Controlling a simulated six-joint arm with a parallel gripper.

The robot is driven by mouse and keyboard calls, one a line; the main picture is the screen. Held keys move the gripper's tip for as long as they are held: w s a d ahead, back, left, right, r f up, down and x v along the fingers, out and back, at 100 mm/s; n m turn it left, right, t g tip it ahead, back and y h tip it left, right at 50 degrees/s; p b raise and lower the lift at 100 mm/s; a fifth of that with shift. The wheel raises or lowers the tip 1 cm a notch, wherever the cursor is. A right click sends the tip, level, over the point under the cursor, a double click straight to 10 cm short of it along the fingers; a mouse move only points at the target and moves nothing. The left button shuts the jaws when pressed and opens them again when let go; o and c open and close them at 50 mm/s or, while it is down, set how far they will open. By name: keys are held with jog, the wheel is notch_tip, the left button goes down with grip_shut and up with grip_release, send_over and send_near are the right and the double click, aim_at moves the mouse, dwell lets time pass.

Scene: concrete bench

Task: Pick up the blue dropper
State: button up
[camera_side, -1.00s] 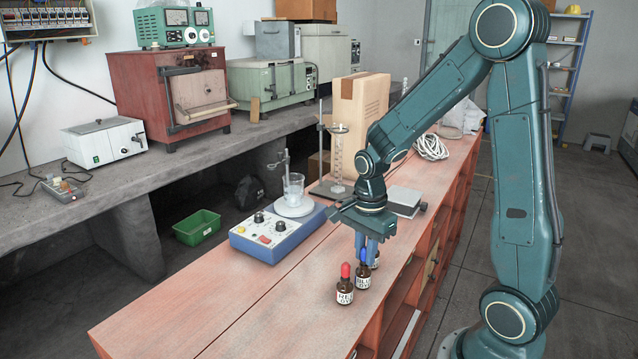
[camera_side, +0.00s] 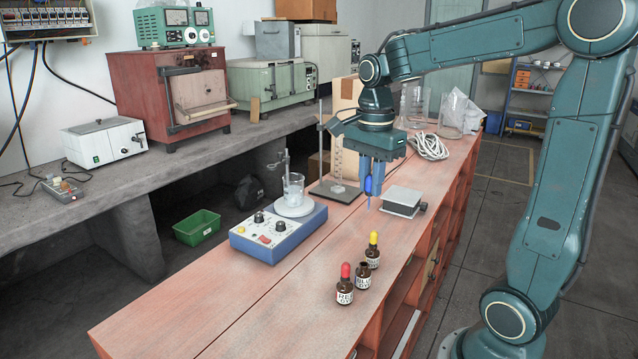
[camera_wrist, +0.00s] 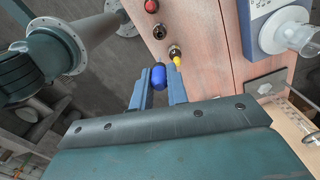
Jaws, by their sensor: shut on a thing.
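My gripper (camera_side: 371,183) is shut on the blue dropper (camera_side: 368,186) and holds it up in the air above the bench. In the wrist view the blue dropper's bulb (camera_wrist: 158,75) sits between the two fingers of my gripper (camera_wrist: 160,82). Its thin tip points down in the side view. Below it stands an open brown bottle (camera_side: 363,276) with no dropper in it. It is between a bottle with a red dropper (camera_side: 345,285) and a bottle with a yellow dropper (camera_side: 373,250). All three bottles are upright.
A blue stirrer (camera_side: 279,236) with a beaker (camera_side: 294,188) on its plate stands to the left of the bottles. A grey-topped block (camera_side: 402,201) lies behind the bottles. A glass cylinder on a stand (camera_side: 337,168) is further back. The front left of the bench is clear.

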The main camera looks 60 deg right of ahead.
jog(key=shift+r, duration=1.5)
jog(key=shift+r, duration=0.2)
jog(key=shift+r, duration=2.3)
jog(key=shift+w, duration=0.1)
jog(key=w+d+r, duration=0.1)
jog(key=w+d, duration=0.2)
jog(key=w, duration=0.5)
jog(key=w+d, duration=0.4)
jog(key=w, duration=0.4)
jog(key=w+d+f, duration=0.6)
jog(key=w+f, duration=0.2)
jog(key=w, duration=0.4)
jog(key=shift+f, duration=0.2)
